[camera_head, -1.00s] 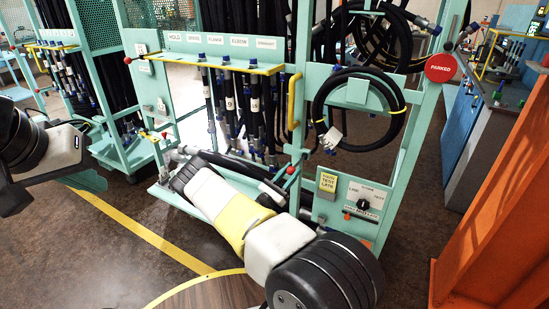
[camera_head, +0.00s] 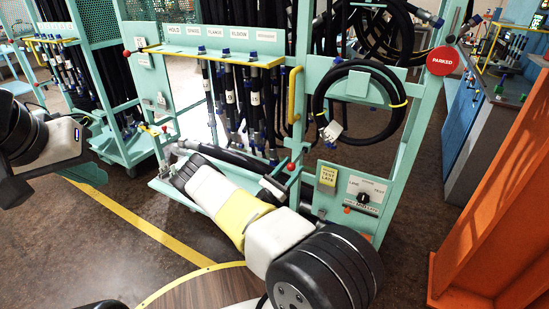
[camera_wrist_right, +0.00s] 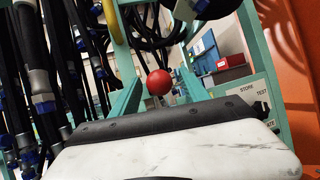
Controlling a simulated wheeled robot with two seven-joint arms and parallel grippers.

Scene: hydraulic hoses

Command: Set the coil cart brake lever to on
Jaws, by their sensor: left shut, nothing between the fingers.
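A lever with a red ball knob (camera_head: 291,167) stands at the teal frame, left of the selector panel. I see no brake marking on it. The red knob (camera_wrist_right: 159,82) also shows near the middle of the right wrist view, just beyond a white and black body that looks like my own. My right arm crosses the head view's centre. My left gripper (camera_head: 92,123) is at the far left, shut and empty, away from the lever.
A selector panel (camera_head: 359,193) with a black knob is right of the lever. A coiled black hose (camera_head: 322,100) hangs above. A round red PARKED sign (camera_head: 442,61) is at upper right. Hanging hoses stand behind my right arm. An orange post (camera_head: 490,200) bounds the right.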

